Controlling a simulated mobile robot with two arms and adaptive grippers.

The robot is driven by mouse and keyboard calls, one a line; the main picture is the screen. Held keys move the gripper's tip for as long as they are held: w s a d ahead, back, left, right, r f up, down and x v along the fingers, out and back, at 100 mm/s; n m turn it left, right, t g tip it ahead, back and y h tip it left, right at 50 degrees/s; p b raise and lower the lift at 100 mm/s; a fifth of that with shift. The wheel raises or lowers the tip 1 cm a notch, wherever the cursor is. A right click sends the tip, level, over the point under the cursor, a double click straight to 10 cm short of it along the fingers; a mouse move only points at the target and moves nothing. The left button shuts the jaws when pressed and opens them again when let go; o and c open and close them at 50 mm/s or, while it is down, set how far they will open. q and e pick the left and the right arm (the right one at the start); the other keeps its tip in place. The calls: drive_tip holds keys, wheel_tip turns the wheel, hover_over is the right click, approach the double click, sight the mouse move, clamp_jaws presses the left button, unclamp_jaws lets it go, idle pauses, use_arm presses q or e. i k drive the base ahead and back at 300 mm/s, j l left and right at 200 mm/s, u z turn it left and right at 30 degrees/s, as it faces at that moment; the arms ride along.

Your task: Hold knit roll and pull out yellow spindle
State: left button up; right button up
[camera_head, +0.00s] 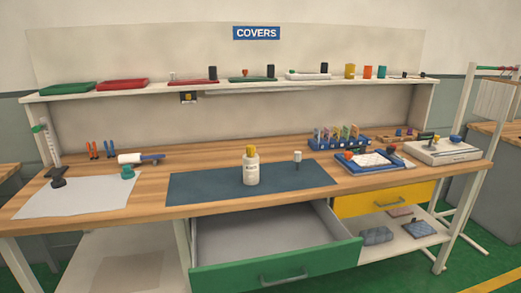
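A cream-white upright cylinder, which looks like the knit roll (251,172), stands on the dark blue mat (205,187) in the middle of the workbench. A short yellow piece, which looks like the spindle (250,150), sticks up from its top. A dark label or marking shows on the front of the roll. The rest of the spindle is hidden inside or behind the roll. Neither of my grippers is in view, and nothing touches the roll.
A small white-topped post (297,156) stands right of the roll. A green-fronted drawer (275,265) is pulled open below the bench front. A blue rack (335,143), a blue tray (372,163) and a white device (440,151) stand at right. The mat's left part is clear.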

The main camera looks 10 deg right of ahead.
sight(250, 149)
drive_tip(key=i+l+u, duration=0.1)
drive_tip(key=l+u, duration=0.25)
drive_tip(key=i+l+u, duration=0.1)
drive_tip(key=u, duration=0.3)
drive_tip(key=l+u, duration=0.35)
